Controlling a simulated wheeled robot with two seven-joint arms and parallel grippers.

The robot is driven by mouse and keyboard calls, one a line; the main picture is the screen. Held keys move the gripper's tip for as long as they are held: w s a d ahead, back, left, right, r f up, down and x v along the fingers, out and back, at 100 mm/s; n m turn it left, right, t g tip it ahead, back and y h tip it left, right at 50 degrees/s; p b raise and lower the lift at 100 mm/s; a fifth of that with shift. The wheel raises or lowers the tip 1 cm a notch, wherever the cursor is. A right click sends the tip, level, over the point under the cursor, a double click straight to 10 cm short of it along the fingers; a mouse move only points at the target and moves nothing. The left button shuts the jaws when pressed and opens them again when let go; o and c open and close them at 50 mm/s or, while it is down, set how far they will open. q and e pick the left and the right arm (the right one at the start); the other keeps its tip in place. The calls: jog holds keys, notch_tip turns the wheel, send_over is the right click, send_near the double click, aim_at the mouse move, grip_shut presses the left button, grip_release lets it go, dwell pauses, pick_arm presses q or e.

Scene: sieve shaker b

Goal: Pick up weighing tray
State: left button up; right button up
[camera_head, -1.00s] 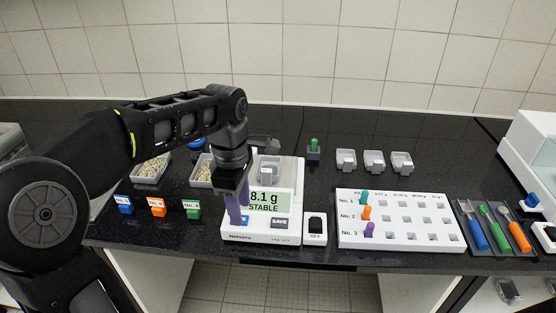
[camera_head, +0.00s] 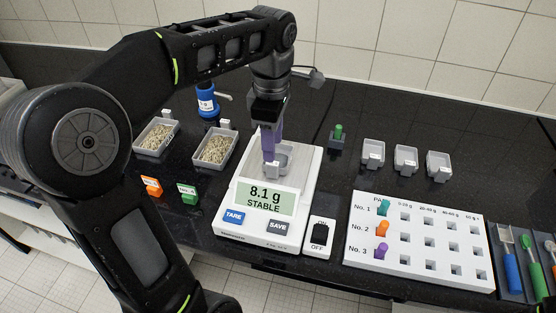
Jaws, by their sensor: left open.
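A small grey weighing tray (camera_head: 283,160) sits on the pan of the white scale (camera_head: 306,170). The scale's display (camera_head: 266,198) reads 8.1 g STABLE. My left gripper (camera_head: 269,152), with purple fingers, points down over the scale pan at the tray's left side. It is open; its fingers overlap the tray in the picture, and I cannot tell whether they touch it. The fingers hide part of the tray. My right gripper is not in view.
Two trays of grains (camera_head: 214,149) stand left of the scale, with a blue bottle (camera_head: 207,102) behind. Several empty grey trays (camera_head: 405,160) stand at the right, behind a white pegboard (camera_head: 419,241). A switch box (camera_head: 319,236) adjoins the scale.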

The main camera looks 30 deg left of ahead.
aim_at(273, 166)
pick_arm(q)
jog(key=shift+f, duration=1.25)
jog(key=shift+f, duration=0.1)
notch_tip(273, 166, down, 5)
jog(key=shift+f+p, duration=0.1)
jog(key=shift+p, duration=0.7)
jog(key=shift+s, duration=0.1)
jog(key=shift+c, duration=0.4)
grip_shut()
